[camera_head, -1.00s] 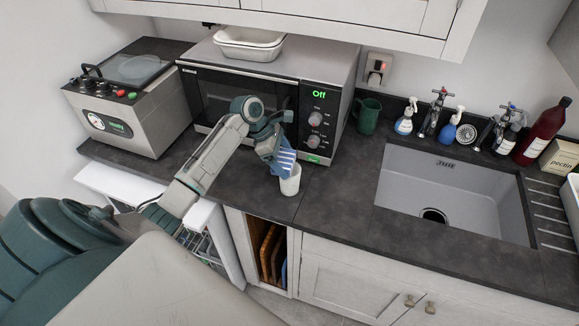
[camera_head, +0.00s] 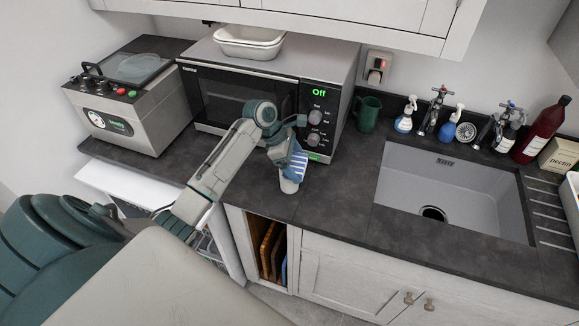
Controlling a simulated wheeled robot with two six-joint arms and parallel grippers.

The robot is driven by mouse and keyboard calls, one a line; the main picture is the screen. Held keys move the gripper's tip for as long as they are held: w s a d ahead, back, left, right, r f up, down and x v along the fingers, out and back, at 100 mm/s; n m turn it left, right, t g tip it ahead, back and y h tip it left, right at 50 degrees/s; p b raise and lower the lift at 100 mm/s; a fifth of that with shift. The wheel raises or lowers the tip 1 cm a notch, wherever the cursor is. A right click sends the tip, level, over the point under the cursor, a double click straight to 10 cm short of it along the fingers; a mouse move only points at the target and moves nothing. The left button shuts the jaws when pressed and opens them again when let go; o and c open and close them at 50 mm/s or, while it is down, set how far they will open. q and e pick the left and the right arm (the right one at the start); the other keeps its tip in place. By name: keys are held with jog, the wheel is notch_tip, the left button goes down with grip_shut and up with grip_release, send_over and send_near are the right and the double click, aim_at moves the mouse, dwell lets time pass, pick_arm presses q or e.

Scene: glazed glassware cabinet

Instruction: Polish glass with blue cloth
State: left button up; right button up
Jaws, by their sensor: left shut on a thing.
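A blue cloth with white stripes (camera_head: 298,164) hangs from my left gripper (camera_head: 291,152), which is shut on it. A small whitish cup or glass (camera_head: 288,186) is on the counter, in front of the microwave's right end. The cloth is over the upper right part of the cup and appears to touch it. The cup's rim is mostly hidden by the cloth and gripper. My right gripper is not in view.
A microwave (camera_head: 285,66) stands close behind the gripper. A green mug (camera_head: 368,114) is at the back right, near the sink (camera_head: 450,195). Spray bottles and a red bottle (camera_head: 541,131) stand behind the sink. The dark counter (camera_head: 335,205) is clear right of the cup.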

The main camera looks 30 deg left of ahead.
pick_arm(q)
jog(key=shift+a+f, duration=0.15)
jog(key=shift+a, duration=1.45)
jog(key=shift+d, duration=1.55)
jog(key=shift+a, duration=2.2)
jog(key=shift+w+d, duration=0.1)
jog(key=shift+d, duration=2.1)
jog(key=shift+c, duration=0.2)
jog(key=shift+a, duration=0.8)
jog(key=shift+d, duration=0.85)
jog(key=a, duration=0.4)
jog(key=shift+a, duration=0.1)
